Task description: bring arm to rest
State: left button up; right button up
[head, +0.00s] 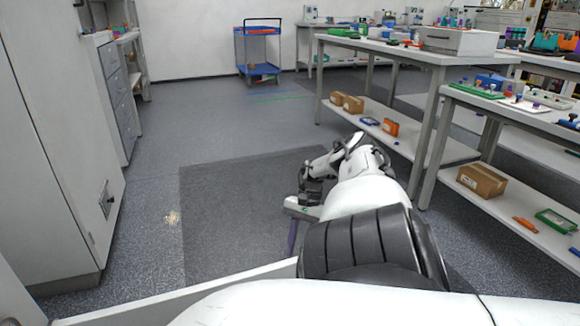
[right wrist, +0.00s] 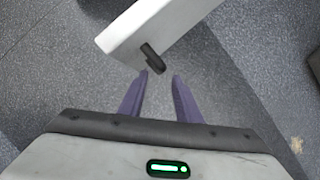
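My right arm reaches forward and down over the floor in the middle of the head view. My right gripper (head: 291,238) hangs low with a purple finger pointing down, partly hidden by the arm. In the right wrist view the two purple fingers of this gripper (right wrist: 160,76) are apart with nothing between them. A white part with a black oval piece (right wrist: 152,55) lies just beyond the fingertips; I cannot tell what it belongs to or whether it is touched. My left gripper is in neither view.
A dark floor mat (head: 225,205) lies below the arm. A tall grey cabinet (head: 50,150) stands at left. Benches with lower shelves (head: 430,150) stand at right, bearing cardboard boxes (head: 482,180). A blue cart (head: 260,48) stands at the back. The floor between is clear.

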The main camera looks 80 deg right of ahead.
jog(key=shift+v, duration=1)
jog(key=shift+r, duration=0.1)
